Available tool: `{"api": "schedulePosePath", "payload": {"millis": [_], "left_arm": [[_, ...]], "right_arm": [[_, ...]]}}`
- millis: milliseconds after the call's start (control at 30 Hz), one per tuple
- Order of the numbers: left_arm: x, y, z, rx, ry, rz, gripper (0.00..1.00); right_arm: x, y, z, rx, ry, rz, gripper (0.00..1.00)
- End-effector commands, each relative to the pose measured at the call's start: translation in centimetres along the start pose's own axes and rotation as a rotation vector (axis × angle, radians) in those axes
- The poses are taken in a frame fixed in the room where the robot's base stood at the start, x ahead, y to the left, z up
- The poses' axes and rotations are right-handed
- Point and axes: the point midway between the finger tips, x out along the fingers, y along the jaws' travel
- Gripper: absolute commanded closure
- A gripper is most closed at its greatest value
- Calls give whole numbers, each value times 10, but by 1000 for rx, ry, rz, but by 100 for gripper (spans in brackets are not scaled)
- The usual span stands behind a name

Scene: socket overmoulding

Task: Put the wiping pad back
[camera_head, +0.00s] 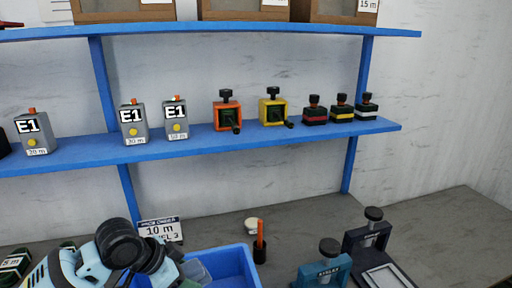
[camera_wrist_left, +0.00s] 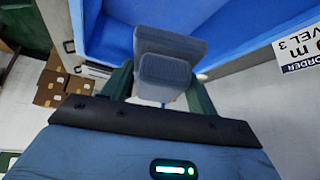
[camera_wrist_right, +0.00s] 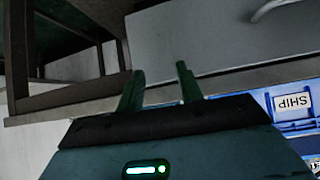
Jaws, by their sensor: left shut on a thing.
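The wiping pad (camera_wrist_left: 170,45) looks like a grey-blue block with a smaller raised block on it. My left gripper (camera_wrist_left: 163,88) is shut on it, with the dark green fingers at its sides. The pad shows against the blue tray (camera_wrist_left: 110,35). In the head view my left arm comes in at the lower left, and a grey piece (camera_head: 196,271), probably the pad, shows beside the tray's left wall. The gap between pad and tray floor cannot be judged. My right gripper (camera_wrist_right: 160,85) is open and empty; it is out of the head view.
The blue tray (camera_head: 238,255) stands on the grey bench, with an order sign (camera_head: 160,230) behind it. An orange stick in a black cup (camera_head: 260,245), a teal device (camera_head: 322,273) and a black press (camera_head: 370,235) stand to the right. A blue shelf (camera_head: 290,140) holds several boxes and tools.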

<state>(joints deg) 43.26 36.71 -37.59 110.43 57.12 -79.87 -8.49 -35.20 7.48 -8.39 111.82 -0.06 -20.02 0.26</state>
Motion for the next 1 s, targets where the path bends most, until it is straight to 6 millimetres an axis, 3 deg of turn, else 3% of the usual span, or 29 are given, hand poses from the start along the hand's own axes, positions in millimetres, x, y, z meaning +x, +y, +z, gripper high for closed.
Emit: {"api": "schedulePosePath", "payload": {"millis": [600,800,1000], "left_arm": [[-62,-24,9,-727,-22,-479,60],[-70,-26,11,-813,-27,-533,60],[-66,-26,15,-818,-29,-536,60]], "right_arm": [[0,-1,1,3,-2,-1,64],[0,-1,1,3,-2,-1,64],[0,-2,1,3,-3,-1,64]]}}
